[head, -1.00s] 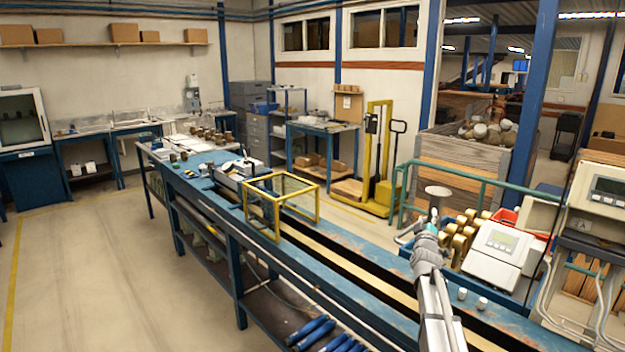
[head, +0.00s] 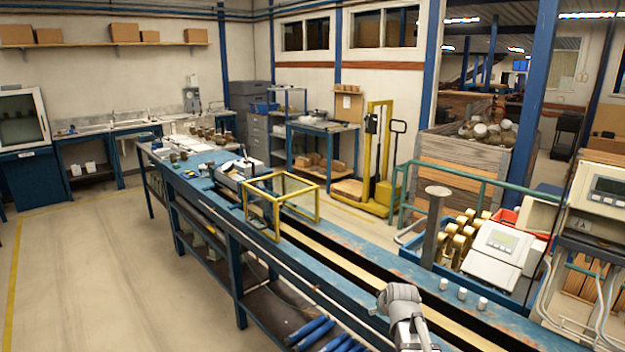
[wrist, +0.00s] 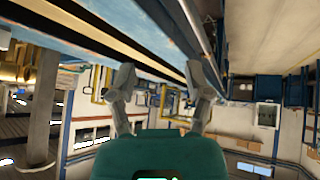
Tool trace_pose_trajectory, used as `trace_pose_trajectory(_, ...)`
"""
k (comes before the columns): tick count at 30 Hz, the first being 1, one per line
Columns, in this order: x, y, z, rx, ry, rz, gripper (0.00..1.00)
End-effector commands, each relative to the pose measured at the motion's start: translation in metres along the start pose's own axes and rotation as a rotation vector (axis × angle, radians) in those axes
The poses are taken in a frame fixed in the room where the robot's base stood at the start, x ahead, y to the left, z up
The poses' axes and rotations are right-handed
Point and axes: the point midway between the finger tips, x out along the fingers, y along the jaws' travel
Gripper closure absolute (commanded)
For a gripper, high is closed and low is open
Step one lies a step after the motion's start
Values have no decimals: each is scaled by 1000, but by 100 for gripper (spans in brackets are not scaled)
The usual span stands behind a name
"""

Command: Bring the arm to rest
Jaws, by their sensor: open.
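My arm shows at the bottom right of the head view as a grey and white link above the near end of the long blue bench (head: 395,262). The fingers of my gripper cannot be made out in that view. In the wrist view my gripper (wrist: 163,88) has its two grey fingers spread apart with nothing between them. The wrist picture is upside down, with the bench along its top edge.
A yellow frame (head: 277,215) stands across the bench. Several small white cylinders (head: 462,294) stand on the bench's right edge. A blue tray of brass parts and a white meter unit (head: 494,254) lie to the right. The floor (head: 110,260) at left is clear.

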Motion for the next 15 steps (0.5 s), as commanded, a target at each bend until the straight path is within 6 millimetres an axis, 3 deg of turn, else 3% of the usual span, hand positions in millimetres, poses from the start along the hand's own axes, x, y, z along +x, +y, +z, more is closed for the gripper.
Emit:
trace_pose_trajectory(1, -8, -12, 18, 26, -57, -20, 36)
trace_pose_trajectory(9, -46, -60, 99, 185, -386, -76, 36)
trace_pose_trajectory(15, -76, -82, 143, 279, -586, -65, 36)
